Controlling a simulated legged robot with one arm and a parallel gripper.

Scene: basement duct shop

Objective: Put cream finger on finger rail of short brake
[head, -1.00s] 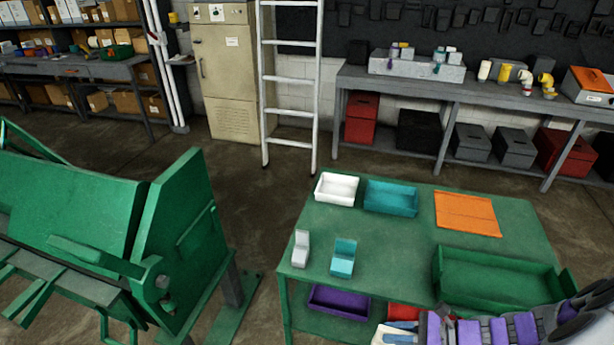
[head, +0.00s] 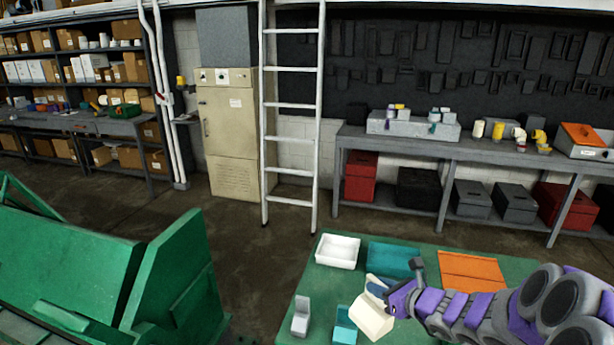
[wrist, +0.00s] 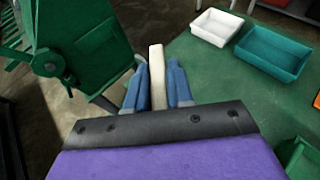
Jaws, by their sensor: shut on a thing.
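My gripper (head: 378,288) is shut on the cream finger (head: 371,321) and holds it over the green table's near side. In the wrist view, the cream finger (wrist: 157,78) stands between the two blue fingertips of my gripper (wrist: 158,88) and reaches a little past them. A green brake (head: 80,255) stands to the left, apart from the gripper. It also shows at the upper left of the wrist view (wrist: 88,60). Its finger rail is not clearly visible; the lower part of the machine is cut off in the head view.
The green table (head: 325,280) holds a white tray (head: 338,251), a teal tray (head: 393,260), an orange panel (head: 470,270), a grey piece (head: 300,316) and a teal piece (head: 344,327). A floor gap separates table and brake. A ladder (head: 291,120) stands behind.

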